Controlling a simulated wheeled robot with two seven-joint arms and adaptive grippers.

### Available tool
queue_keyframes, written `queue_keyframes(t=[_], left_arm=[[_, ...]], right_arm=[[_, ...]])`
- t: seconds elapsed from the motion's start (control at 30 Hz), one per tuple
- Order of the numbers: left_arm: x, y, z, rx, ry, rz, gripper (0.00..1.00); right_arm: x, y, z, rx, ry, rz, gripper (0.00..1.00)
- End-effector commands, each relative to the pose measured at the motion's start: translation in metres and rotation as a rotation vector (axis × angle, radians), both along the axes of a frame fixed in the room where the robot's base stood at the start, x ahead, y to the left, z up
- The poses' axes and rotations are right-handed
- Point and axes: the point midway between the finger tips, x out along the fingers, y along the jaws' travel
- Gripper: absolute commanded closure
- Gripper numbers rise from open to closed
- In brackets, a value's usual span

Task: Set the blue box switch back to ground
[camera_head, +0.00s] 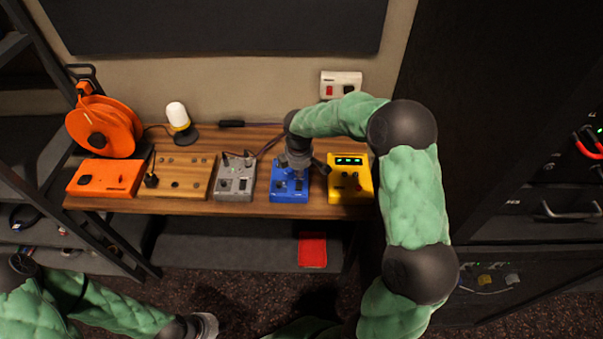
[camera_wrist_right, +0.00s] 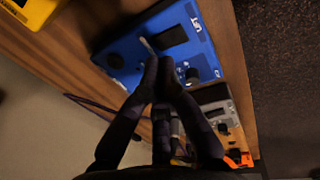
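The blue box (camera_head: 290,196) stands on the wooden desk between a grey box and a yellow box. In the right wrist view the blue box (camera_wrist_right: 126,64) fills the upper middle, with a black panel, a dark knob and white lettering. A thin pale switch lever (camera_wrist_right: 147,46) sticks up beside my right fingertips. My right gripper (camera_wrist_right: 162,66) has its two dark fingers together over the box, right at the lever; I cannot tell whether they touch it. In the head view my right gripper (camera_head: 298,171) hides part of the box. My left gripper (camera_head: 207,325) hangs low, away from the desk; its fingers are unclear.
The grey box (camera_head: 235,180) and yellow box (camera_head: 349,184) flank the blue one closely. Farther left are a wooden panel (camera_head: 186,173), an orange box (camera_head: 104,178), an orange cable reel (camera_head: 104,126) and a white lamp (camera_head: 177,115). A rack stands at the right.

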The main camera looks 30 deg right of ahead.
Motion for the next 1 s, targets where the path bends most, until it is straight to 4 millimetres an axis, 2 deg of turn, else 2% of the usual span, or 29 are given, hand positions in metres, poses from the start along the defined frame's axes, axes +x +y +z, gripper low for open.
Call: queue_keyframes(t=[0.03,0.3,0.5,0.7,1.0], left_arm=[[0.000,0.000,0.012,0.000,0.000,0.000,1.00],[0.000,0.000,0.016,0.000,0.000,0.000,1.00],[0.000,0.000,0.020,0.000,0.000,0.000,1.00],[0.000,0.000,0.021,0.000,0.000,0.000,1.00],[0.000,0.000,0.021,0.000,0.000,0.000,1.00]], right_arm=[[0.001,0.003,0.014,0.000,-0.002,0.001,1.00],[0.008,-0.002,0.067,0.000,-0.004,-0.001,1.00],[0.010,-0.004,0.094,0.000,-0.001,0.000,1.00],[0.011,-0.005,0.104,0.001,-0.001,0.000,1.00],[0.011,-0.005,0.105,0.000,0.000,0.000,1.00]])
